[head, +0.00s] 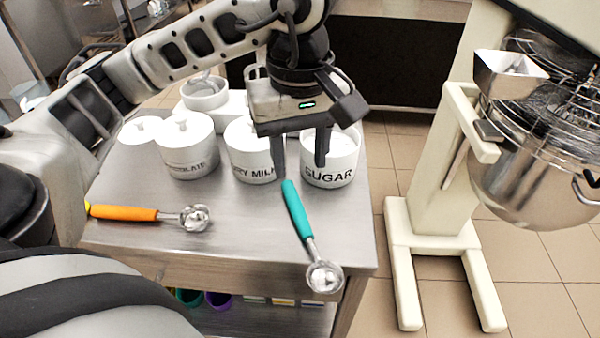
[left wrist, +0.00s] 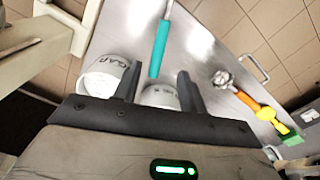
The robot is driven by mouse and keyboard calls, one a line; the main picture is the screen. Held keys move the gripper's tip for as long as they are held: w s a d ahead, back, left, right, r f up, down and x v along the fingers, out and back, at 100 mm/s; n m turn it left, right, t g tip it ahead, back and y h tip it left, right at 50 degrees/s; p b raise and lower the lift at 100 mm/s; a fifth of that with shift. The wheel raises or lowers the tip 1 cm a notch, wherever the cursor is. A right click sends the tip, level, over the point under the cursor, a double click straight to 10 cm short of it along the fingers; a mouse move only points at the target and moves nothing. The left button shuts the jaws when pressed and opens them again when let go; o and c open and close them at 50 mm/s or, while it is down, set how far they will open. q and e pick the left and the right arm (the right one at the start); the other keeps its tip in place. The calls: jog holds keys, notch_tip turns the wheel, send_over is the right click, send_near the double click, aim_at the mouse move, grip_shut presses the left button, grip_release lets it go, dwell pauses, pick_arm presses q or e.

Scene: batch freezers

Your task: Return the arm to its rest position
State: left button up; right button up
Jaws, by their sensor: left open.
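My left gripper (head: 300,148) is open and empty, fingers pointing down over the steel table. It is in front of the white sugar canister (head: 330,172) and the dry milk canister (head: 248,165). My right gripper is in neither view.
An orange-handled scoop (head: 125,212) lies at the table's left. A chocolate canister (head: 188,158) stands behind it. A large mixer with a steel bowl (head: 530,190) stands to the right, with a small metal container (head: 508,75) on it. Tiled floor (head: 405,150) separates table and mixer.

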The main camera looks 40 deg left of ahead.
pick_arm(q)
jog(key=shift+r, duration=0.65)
